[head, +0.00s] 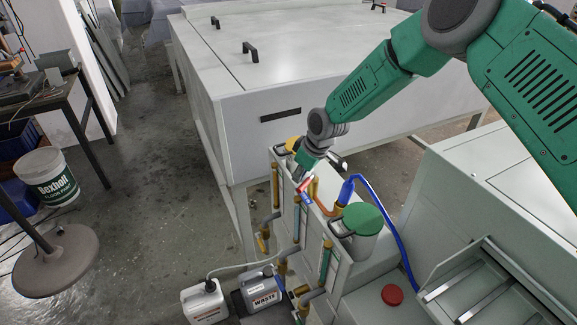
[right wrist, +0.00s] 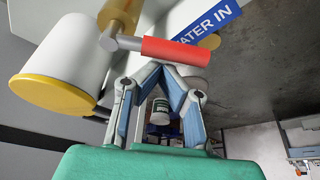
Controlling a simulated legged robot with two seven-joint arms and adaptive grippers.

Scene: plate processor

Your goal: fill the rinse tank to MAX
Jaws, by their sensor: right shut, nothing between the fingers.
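In the head view my right gripper (head: 302,176) reaches down to a red valve handle (head: 304,186) on the pale plate processor's side. In the right wrist view the right gripper (right wrist: 163,68) is shut and empty, its fingertips close beside the red handle (right wrist: 174,51); I cannot tell if they touch. A blue "WATER IN" label (right wrist: 208,22) is behind the handle. Vertical level tubes (head: 296,218) with brass ends stand on the processor's front. I cannot tell which tube is the rinse tank's, and no MAX mark is readable. My left gripper is not in view.
A green-lidded white container (head: 362,220) and a blue hose (head: 384,215) stand right of the gripper. A yellow-capped white container (right wrist: 62,60) is close by. A grey WASTE canister (head: 262,290) and white jug (head: 205,303) are below. A red button (head: 392,295) is at lower right.

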